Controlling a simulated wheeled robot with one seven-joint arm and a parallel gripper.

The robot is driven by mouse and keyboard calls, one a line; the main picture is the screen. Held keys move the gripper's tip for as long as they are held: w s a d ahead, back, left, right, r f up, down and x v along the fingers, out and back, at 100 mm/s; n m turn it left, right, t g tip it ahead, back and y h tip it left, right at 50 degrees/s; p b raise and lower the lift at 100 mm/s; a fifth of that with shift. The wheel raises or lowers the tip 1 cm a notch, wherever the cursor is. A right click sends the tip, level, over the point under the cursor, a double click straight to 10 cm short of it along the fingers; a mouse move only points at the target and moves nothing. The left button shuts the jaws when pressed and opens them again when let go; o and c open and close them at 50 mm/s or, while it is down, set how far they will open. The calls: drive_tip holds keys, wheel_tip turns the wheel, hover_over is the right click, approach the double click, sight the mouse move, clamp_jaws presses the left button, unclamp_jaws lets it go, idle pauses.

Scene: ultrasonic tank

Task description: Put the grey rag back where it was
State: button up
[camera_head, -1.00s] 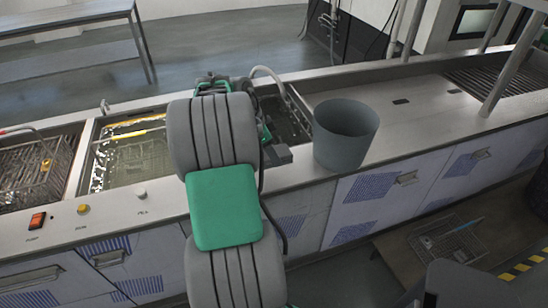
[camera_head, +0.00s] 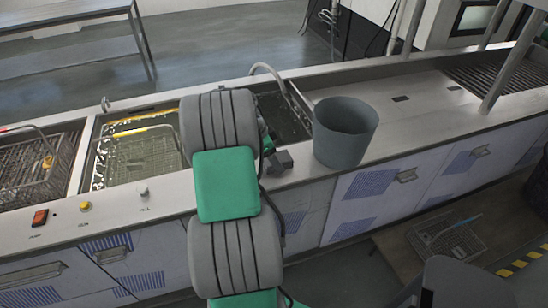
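I cannot make out a grey rag in the head view. My own grey and green arm fills the middle of the picture, reaching over the counter's front edge. A small dark part (camera_head: 280,161) at the arm's far end shows just right of it, over the counter; it seems to belong to my gripper. The fingers are hidden behind the arm, so I cannot see whether they hold anything. A tank with a wire basket (camera_head: 140,160) lies left of the arm, partly covered by it.
A grey bucket (camera_head: 345,133) stands on the steel counter (camera_head: 415,115) close right of my arm. A basin with a curved tap (camera_head: 268,68) lies behind the arm. Another basket (camera_head: 30,165) is at far left. A wire tray (camera_head: 448,238) sits low at right. The counter right of the bucket is clear.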

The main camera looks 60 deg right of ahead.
drive_tip(key=shift+o, duration=0.2)
drive_tip(key=shift+r+p, duration=0.3)
drive_tip(key=shift+w+r, duration=0.2)
drive_tip(key=shift+r, duration=0.1)
drive_tip(key=b+v, duration=0.1)
drive_tip(key=v, duration=1)
drive_tip(key=w+a+r+n+t, duration=0.2)
drive_tip(key=w+a+n, duration=0.35)
drive_tip(key=a, duration=0.45)
drive_tip(key=w+a+r+n+t, duration=0.1)
drive_tip(key=w+a+n+t, duration=0.1)
drive_tip(key=w+a+n, duration=0.45)
drive_tip(key=s+a+f+n+t+y, duration=0.1)
drive_tip(key=s+a+n, duration=0.2)
drive_tip(key=a+n, duration=0.4)
drive_tip(key=s+a+f+n+t+y, duration=0.1)
drive_tip(key=a+n, duration=0.7)
drive_tip(key=a, duration=1.4)
drive_tip(key=shift+s+f+t+y, duration=0.4)
drive_tip(key=shift+s+f+y, duration=0.25)
drive_tip(key=shift+s, duration=0.4)
drive_tip(key=shift+a, duration=0.1)
